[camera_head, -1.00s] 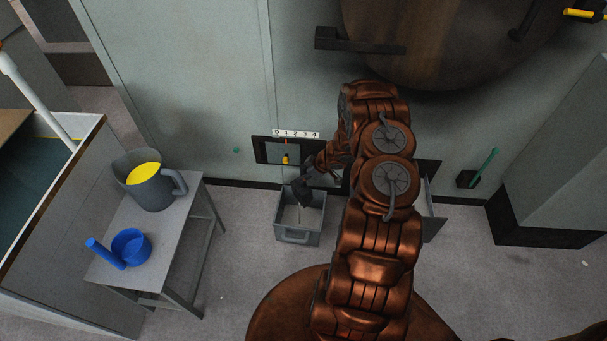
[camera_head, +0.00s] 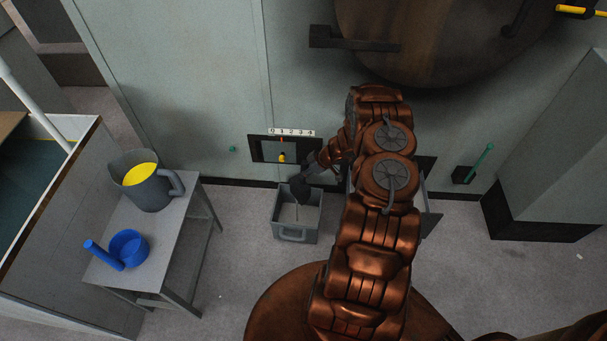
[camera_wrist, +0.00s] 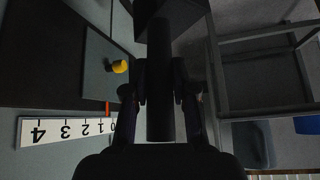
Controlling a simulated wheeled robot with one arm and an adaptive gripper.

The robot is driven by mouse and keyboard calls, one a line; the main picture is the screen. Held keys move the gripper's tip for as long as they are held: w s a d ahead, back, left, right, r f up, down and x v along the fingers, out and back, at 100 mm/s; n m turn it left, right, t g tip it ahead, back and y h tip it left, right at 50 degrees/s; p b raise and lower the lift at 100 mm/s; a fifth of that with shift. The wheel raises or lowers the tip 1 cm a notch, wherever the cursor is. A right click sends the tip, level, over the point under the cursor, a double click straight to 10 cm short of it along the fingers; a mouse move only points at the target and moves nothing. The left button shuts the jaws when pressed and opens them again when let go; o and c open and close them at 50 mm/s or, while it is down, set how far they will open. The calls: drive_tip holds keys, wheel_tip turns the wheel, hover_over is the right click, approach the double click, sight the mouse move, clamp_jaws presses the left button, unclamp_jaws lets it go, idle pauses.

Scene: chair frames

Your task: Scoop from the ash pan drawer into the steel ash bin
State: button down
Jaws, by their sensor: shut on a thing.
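A grey open-topped box (camera_head: 297,235) with a handle on its front stands on the floor below the wall panel. I cannot tell whether it is the steel ash bin or the ash pan drawer. My gripper (camera_head: 305,186) is low over the back of this box. In the wrist view my gripper (camera_wrist: 161,88) is shut on a dark round handle (camera_wrist: 160,112). A dark block shows beyond the handle; I cannot tell if it is the scoop's head. No ash can be made out. A grey panel (camera_head: 432,218) stands partly hidden behind my arm.
A grey side table (camera_head: 180,225) at left bears a grey jug (camera_head: 152,190) with yellow contents and a blue scoop-like cup (camera_head: 128,246). A numbered scale (camera_head: 291,133) is on the wall. A green-handled item (camera_head: 482,162) is at right.

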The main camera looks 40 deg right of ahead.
drive_tip(key=shift+s+d+f+b, duration=0.1)
drive_tip(key=shift+d+f+b, duration=0.1)
drive_tip(key=shift+d+b, duration=0.6)
drive_tip(key=d+f+m+y+b, duration=0.1)
drive_tip(key=d+f+y+b, duration=0.2)
drive_tip(key=b, duration=0.8)
drive_tip(key=shift+d+f+m+t+y, duration=0.3)
drive_tip(key=shift+d+f+t+y, duration=0.1)
drive_tip(key=shift+d+y, duration=1)
drive_tip(key=shift+d+f, duration=0.1)
drive_tip(key=shift+d, duration=0.15)
drive_tip(key=shift+s+d+f+b, duration=0.1)
drive_tip(key=shift+d+f+b, duration=0.15)
drive_tip(key=shift+b, duration=0.5)
drive_tip(key=shift+d+f+b, duration=0.2)
drive_tip(key=shift+f+b, duration=0.05)
drive_tip(key=shift+b, duration=0.6)
drive_tip(key=shift+d+f+m+y+b, duration=0.15)
drive_tip(key=shift+d+m+y+b, duration=0.2)
drive_tip(key=shift+b, duration=0.55)
